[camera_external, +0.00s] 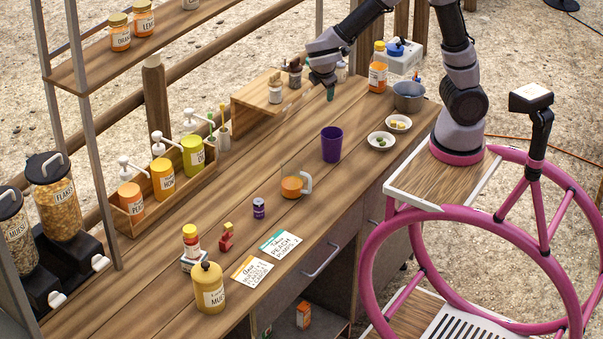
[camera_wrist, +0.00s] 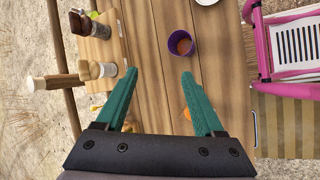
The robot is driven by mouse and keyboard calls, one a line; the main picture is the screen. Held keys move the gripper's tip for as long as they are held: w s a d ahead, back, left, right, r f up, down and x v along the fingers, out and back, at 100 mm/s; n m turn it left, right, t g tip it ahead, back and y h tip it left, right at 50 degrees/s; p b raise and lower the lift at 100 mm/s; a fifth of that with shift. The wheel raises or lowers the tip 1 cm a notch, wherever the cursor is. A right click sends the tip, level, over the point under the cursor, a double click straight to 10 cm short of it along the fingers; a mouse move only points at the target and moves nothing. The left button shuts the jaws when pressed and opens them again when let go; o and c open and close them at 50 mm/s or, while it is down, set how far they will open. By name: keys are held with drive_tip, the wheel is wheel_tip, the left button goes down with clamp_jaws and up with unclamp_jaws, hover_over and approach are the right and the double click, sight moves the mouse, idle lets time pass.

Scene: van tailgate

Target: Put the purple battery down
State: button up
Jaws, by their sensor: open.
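A small purple cylinder (camera_external: 259,208), seemingly the purple battery, stands upright on the wooden counter (camera_external: 300,238) in the external view. It is left of and nearer the camera than the orange-filled glass mug (camera_external: 292,184). My gripper (camera_external: 330,93) is far from it, above the back part of the counter near the small raised shelf. In the wrist view my gripper (camera_wrist: 159,73) has its teal fingers spread wide with nothing between them. The purple cylinder cannot be made out in the wrist view.
A purple cup (camera_external: 331,145) stands mid-counter and also shows in the wrist view (camera_wrist: 181,42). Small bowls (camera_external: 381,141) and a grey bucket (camera_external: 408,97) are to its right. Pump bottles stand in a wooden box (camera_external: 164,205). Two cards (camera_external: 281,244) lie near the front.

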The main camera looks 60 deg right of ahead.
drive_tip(key=s+d+r+m+t+y, duration=0.3)
drive_tip(key=s+d+r+m+y, duration=0.4)
drive_tip(key=s+d+r+m, duration=0.6)
wheel_tip(320, 180, up, 3)
drive_tip(key=m, duration=0.5)
drive_tip(key=shift+d+t+y, duration=0.25)
drive_tip(key=shift+t+y, duration=0.05)
drive_tip(key=shift+t, duration=0.1)
